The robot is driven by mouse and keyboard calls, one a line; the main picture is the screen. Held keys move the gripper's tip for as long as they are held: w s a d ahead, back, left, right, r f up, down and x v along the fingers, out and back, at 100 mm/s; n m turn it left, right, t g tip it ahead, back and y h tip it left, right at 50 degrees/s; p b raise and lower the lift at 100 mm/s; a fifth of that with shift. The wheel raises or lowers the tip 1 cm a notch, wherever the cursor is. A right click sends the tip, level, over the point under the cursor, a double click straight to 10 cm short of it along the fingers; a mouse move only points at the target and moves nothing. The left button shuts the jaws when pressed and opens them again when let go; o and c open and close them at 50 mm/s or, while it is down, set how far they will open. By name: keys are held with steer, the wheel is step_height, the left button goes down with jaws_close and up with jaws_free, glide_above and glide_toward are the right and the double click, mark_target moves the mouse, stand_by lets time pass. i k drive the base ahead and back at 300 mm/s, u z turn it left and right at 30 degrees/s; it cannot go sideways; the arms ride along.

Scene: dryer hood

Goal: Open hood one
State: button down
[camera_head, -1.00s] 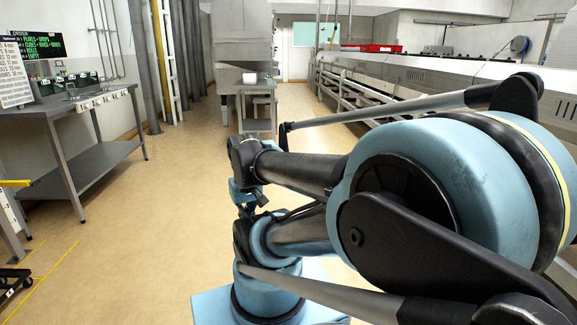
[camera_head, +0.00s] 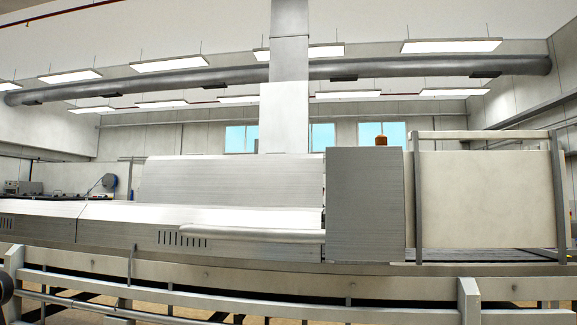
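A long metal dryer runs across the middle of the head view. Its sloped grey hood (camera_head: 120,237) has a row of dark vent slots at the front. A long pale rounded bar (camera_head: 255,233), which looks like a handle, runs along the front toward the grey box. The hood appears shut. Another hood section continues to the left beyond a seam. No label shows which section is hood one. My gripper is not in view.
A grey metal box (camera_head: 366,205) with an orange lamp (camera_head: 381,140) stands right of the hood. A pale panel (camera_head: 484,200) in a frame is further right. A pale rail (camera_head: 300,298) with posts runs along the front. A duct (camera_head: 287,100) rises behind.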

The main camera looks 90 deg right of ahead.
mark_target(269, 179)
steer(key=z, duration=3.4)
steer(key=i, duration=1)
steer(key=z, duration=0.05)
